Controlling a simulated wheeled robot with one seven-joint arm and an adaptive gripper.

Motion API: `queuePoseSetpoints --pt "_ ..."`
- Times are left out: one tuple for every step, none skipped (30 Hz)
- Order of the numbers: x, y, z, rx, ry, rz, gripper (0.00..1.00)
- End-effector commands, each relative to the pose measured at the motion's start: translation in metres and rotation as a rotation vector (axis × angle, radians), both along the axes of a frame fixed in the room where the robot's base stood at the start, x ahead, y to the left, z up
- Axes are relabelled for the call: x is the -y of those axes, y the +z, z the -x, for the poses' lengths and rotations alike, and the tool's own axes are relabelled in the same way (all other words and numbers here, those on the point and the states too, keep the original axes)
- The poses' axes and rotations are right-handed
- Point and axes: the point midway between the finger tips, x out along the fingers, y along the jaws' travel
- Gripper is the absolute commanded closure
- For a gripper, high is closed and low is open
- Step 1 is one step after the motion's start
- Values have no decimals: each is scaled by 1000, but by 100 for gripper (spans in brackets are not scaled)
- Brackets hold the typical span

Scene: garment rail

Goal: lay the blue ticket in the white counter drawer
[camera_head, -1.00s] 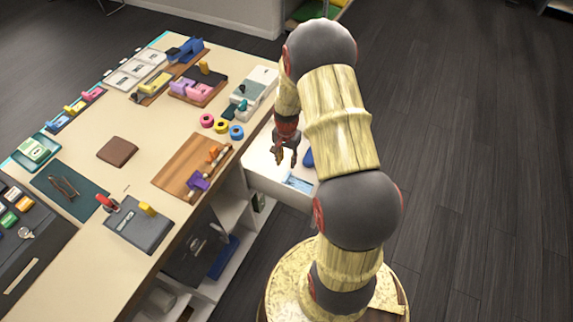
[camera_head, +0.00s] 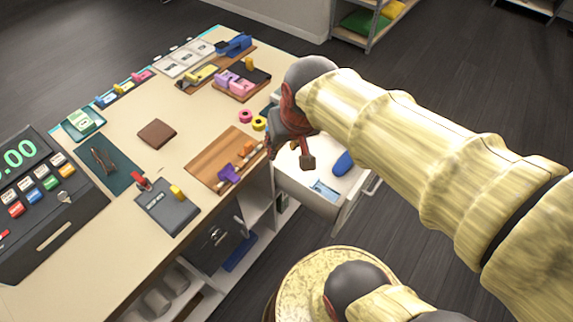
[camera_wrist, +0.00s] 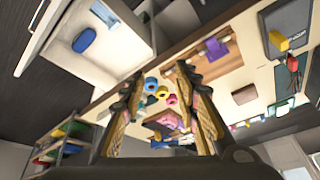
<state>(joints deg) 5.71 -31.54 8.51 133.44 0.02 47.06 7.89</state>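The white counter drawer (camera_head: 300,180) is pulled out from the counter's right side; it also shows in the wrist view (camera_wrist: 118,38). A light blue flat piece, which looks like the blue ticket (camera_head: 325,190), lies inside it near the front corner. My gripper (camera_head: 288,157) is above the drawer's counter-side end, apart from the ticket. Its fingers are spread, and nothing is held between them in the wrist view (camera_wrist: 158,85).
A dark blue oval object (camera_head: 343,163) lies in the drawer; it also shows in the wrist view (camera_wrist: 85,40). On the counter are a wooden board (camera_head: 215,160), tape rolls (camera_head: 246,116), a brown wallet (camera_head: 157,133) and a cash register (camera_head: 45,200). Floor beyond the drawer is clear.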

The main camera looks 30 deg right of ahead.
Motion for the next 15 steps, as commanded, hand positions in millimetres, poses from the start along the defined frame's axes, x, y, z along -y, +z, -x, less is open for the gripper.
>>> queuePoseSetpoints --pt "-10 10 17 28 54 14 69" --pt "-15 14 26 40 80 22 69" --pt "-20 18 37 52 115 32 69" --pt "-23 20 43 62 137 38 69" --pt "-25 22 50 70 157 44 69" --pt "-28 24 56 79 179 50 69" --pt "-30 24 61 83 193 55 69" --pt "-31 25 64 87 204 58 69" --pt "-32 26 67 92 213 61 69" --pt "-33 26 69 94 219 63 69" --pt "-33 26 71 95 223 64 69" --pt "-34 26 71 95 226 64 69" --pt "-34 26 72 95 227 65 69" --pt "-34 26 71 95 227 65 69" --pt "-34 26 71 95 227 66 69"
